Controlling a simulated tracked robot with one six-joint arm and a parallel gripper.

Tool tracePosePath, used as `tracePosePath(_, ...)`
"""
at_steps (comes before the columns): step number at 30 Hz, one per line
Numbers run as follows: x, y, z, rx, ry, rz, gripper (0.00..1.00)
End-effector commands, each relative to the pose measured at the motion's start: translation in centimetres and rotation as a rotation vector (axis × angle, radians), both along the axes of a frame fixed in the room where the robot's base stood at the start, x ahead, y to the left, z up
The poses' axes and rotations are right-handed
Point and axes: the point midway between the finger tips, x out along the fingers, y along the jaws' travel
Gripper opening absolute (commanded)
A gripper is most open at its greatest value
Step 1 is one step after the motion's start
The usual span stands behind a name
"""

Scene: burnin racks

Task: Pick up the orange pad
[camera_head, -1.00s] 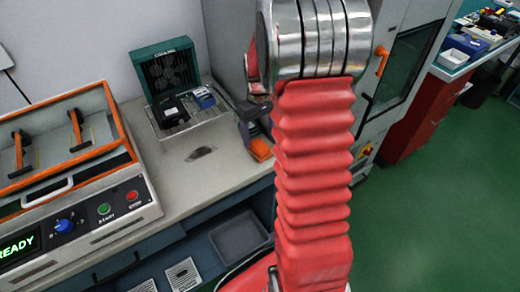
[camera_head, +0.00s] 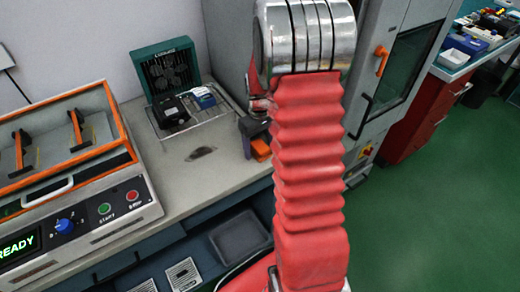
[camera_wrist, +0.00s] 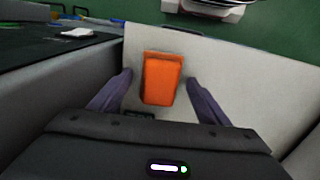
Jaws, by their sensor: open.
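The orange pad (camera_wrist: 161,80) lies on the pale bench top (camera_wrist: 235,75) in the wrist view, flat and roughly upright in the picture. My gripper (camera_wrist: 160,85) is open, with one dark finger to the left of the pad and one to the right. A gap shows between the pad and each finger. I cannot tell how far above the bench the fingers are. In the head view the pad (camera_head: 260,148) shows at the bench's right side, partly hidden behind my red arm and a dark part.
A teal fan unit (camera_head: 167,65) stands at the back of the bench, with a wire rack (camera_head: 205,113) before it. An orange-framed machine reading READY (camera_head: 75,200) stands at the left. A grey cabinet (camera_head: 400,70) with an orange handle stands at the right.

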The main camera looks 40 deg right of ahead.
Motion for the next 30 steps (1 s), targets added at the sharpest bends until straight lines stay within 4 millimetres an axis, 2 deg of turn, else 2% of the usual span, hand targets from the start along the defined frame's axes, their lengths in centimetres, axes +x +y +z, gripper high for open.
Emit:
tracePosePath(14,-0.01,-0.03,0.03,0.0,0.0,-0.001,0.7)
tracePosePath(30,-0.02,-0.05,0.03,0.0,0.0,-0.001,0.32)
